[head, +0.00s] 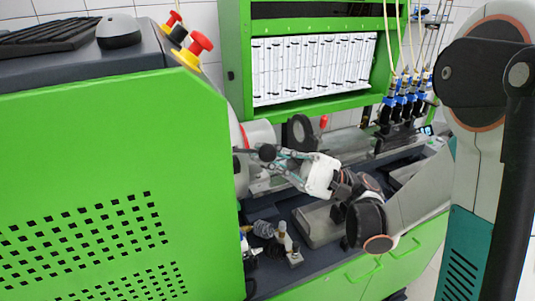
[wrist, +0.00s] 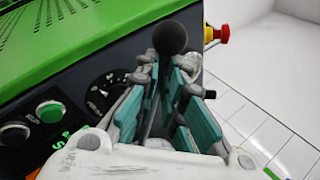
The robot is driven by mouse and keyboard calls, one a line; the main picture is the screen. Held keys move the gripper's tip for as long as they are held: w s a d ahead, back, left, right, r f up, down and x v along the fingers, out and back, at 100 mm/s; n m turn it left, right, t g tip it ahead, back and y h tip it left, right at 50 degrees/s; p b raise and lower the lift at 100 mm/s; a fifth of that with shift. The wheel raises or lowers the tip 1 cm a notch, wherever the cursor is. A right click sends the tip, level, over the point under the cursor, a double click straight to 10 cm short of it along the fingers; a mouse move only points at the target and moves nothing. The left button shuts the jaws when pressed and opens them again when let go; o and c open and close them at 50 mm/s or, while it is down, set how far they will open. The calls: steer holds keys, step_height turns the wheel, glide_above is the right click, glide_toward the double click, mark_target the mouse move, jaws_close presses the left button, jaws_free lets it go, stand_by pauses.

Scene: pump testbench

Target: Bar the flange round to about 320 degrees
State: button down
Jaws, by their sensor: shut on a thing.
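The flange (head: 240,172) shows in the head view as a pale round part, partly hidden behind the green cabinet. A dark bar reaches out beside it to a black ball knob (head: 267,152). My gripper (head: 274,163) comes in from the right at the knob and is shut on the ball-ended bar. In the wrist view the black ball knob (wrist: 170,38) stands at the far end of the fingers, with the teal-padded fingers of my gripper (wrist: 172,75) on either side below it. The flange's angle cannot be read.
The green cabinet (head: 110,190) blocks the left side. Loose fittings (head: 282,235) and a grey tray (head: 318,225) lie on the bench below my arm. A black round dial (wrist: 103,95) and a green button (wrist: 49,112) show in the wrist view. Red-yellow emergency stops (head: 197,47) are above.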

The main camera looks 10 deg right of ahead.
steer(key=shift+s+f, duration=0.15)
steer(key=shift+f, duration=0.1)
steer(key=shift+s+d+f+n+g+b, duration=0.1)
steer(key=shift+s+f+n+g+b, duration=0.25)
steer(key=shift+f+b, duration=0.35)
steer(key=shift+s+d+f+n+g+b, duration=0.1)
steer(key=shift+s+f+n+g+b, duration=0.15)
steer(key=shift+f+n+b, duration=0.4)
steer(key=shift+r, duration=0.15)
steer(key=f+b, duration=0.1)
steer(key=s+f+n+b, duration=0.1)
steer(key=b, duration=0.1)
steer(key=shift+d+f+g, duration=0.1)
steer(key=shift+f+g, duration=0.25)
steer(key=shift+g, duration=0.05)
steer(key=s+d+r, duration=0.1)
steer(key=s+r, duration=0.1)
steer(key=s, duration=0.3)
steer(key=shift+s+d+r+y+p, duration=0.15)
steer(key=shift+s+d+y+p, duration=0.15)
steer(key=shift+s+d+p, duration=0.1)
stand_by(0.9)
